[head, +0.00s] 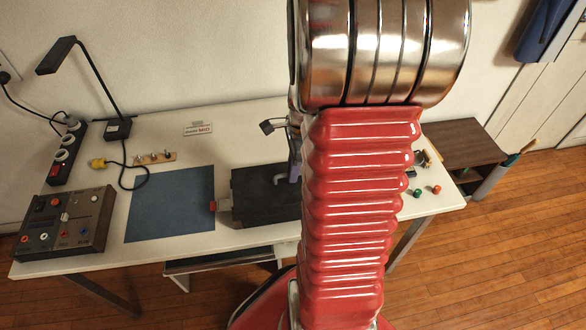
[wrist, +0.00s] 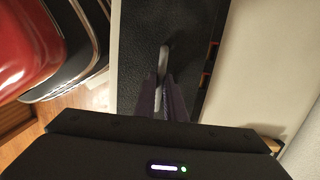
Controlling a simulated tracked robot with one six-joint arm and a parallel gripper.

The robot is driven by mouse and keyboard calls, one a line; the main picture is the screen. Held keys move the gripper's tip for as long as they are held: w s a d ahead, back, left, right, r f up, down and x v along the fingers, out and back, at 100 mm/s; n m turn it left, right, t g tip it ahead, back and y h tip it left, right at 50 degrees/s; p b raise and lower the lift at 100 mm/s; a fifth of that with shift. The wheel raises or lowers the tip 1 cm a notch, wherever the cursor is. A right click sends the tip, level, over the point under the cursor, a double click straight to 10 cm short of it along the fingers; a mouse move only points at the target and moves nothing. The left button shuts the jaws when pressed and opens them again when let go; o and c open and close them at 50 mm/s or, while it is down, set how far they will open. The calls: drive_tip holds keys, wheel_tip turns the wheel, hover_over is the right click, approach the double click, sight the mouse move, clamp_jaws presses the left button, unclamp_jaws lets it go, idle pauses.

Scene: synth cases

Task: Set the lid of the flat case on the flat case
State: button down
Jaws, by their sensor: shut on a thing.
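The lid is a black textured panel (wrist: 137,50) with a grey handle (wrist: 163,62) standing up from it. My gripper (wrist: 165,84) is shut on this handle in the wrist view. In the head view my gripper (head: 293,173) is at the handle, above a dark flat block (head: 255,190) on the table, right of the blue mat. The lid and the flat case look like one dark shape there, and I cannot tell whether they touch. In the wrist view a dark strip with orange-red parts (wrist: 210,50) shows along the lid's right side. My arm hides the block's right end.
The white table (head: 190,245) carries a blue mat (head: 170,205), a control box (head: 65,222), a lamp (head: 118,127), a power strip (head: 67,152) and a small red-ended part (head: 213,206) beside the block. Green and red buttons (head: 436,189) lie at the right. The mat is clear.

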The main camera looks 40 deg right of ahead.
drive_tip(key=c, duration=1.7)
unclamp_jaws()
drive_tip(key=shift+f, duration=0.1)
drive_tip(key=shift+c, duration=0.2)
wheel_tip(320, 180, up, 14)
drive_tip(key=s+d, duration=0.1)
drive_tip(key=shift+d+f, duration=0.15)
drive_tip(key=shift+f, duration=0.05)
